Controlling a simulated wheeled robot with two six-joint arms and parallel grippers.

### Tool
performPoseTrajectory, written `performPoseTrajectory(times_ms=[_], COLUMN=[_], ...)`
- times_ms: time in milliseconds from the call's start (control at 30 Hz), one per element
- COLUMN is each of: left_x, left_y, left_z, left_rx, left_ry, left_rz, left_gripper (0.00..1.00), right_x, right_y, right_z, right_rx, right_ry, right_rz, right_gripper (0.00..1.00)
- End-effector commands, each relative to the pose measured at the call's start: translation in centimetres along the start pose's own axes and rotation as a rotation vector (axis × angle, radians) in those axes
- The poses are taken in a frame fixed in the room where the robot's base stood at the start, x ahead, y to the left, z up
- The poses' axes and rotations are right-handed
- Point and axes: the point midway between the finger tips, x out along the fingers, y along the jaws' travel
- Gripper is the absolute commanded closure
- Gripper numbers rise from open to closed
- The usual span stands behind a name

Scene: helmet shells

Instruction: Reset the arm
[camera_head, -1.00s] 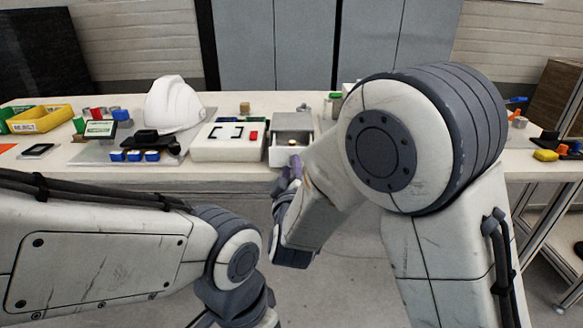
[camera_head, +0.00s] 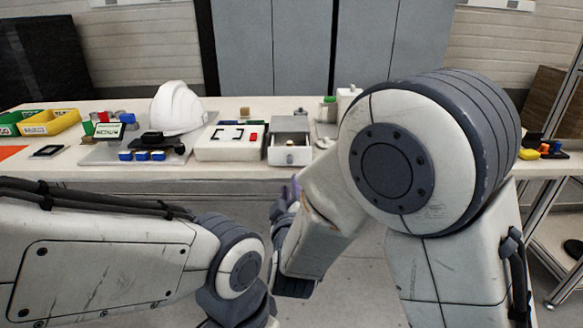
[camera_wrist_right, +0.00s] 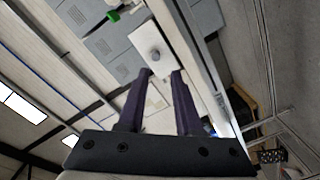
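My right arm fills the right half of the head view. Its gripper (camera_head: 291,188) has purple fingers and sits in front of the table's front edge, partly hidden by the arm. In the right wrist view its two fingers (camera_wrist_right: 163,73) stand apart with nothing between them; a white box with a round grey knob (camera_wrist_right: 155,54) shows beyond their tips. My left arm comes in from the left, and its gripper is out of view.
On the table (camera_head: 100,172) stand a white helmet shell (camera_head: 177,108), a flat white box (camera_head: 225,152), a small box with a knobbed front (camera_head: 290,155) and a yellow bin (camera_head: 50,122). Grey cabinets (camera_head: 300,50) stand behind. The floor before the table is clear.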

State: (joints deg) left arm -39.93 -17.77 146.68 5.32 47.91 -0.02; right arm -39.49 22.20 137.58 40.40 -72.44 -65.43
Motion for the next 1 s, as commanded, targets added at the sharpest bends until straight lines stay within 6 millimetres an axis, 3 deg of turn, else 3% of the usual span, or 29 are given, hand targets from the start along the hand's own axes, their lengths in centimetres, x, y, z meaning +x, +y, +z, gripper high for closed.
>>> performPoseTrajectory(times_ms=[167, 267, 400, 500, 700, 1000], left_x=[0.0, 0.0, 0.0, 0.0, 0.0, 0.0], left_y=[0.0, 0.0, 0.0, 0.0, 0.0, 0.0], left_z=[0.0, 0.0, 0.0, 0.0, 0.0, 0.0], left_rx=[0.000, 0.000, 0.000, 0.000, 0.000, 0.000], left_ry=[0.000, 0.000, 0.000, 0.000, 0.000, 0.000], left_rz=[0.000, 0.000, 0.000, 0.000, 0.000, 0.000], left_gripper=[0.50, 0.50, 0.50, 0.50, 0.50, 0.50], right_x=[0.7, -0.1, -3.2, -5.7, -10.1, -15.7], right_y=[-0.7, -1.4, -2.0, -2.1, -1.6, -0.3], right_z=[4.0, 7.4, 12.5, 15.2, 19.0, 22.6], right_rx=[0.181, 0.329, 0.506, 0.591, 0.692, 0.777], right_ry=[-0.111, -0.240, -0.473, -0.625, -0.863, -1.142], right_rz=[-0.181, -0.326, -0.485, -0.546, -0.594, -0.588], right_gripper=[0.66, 0.66, 0.66, 0.66, 0.66, 0.66])
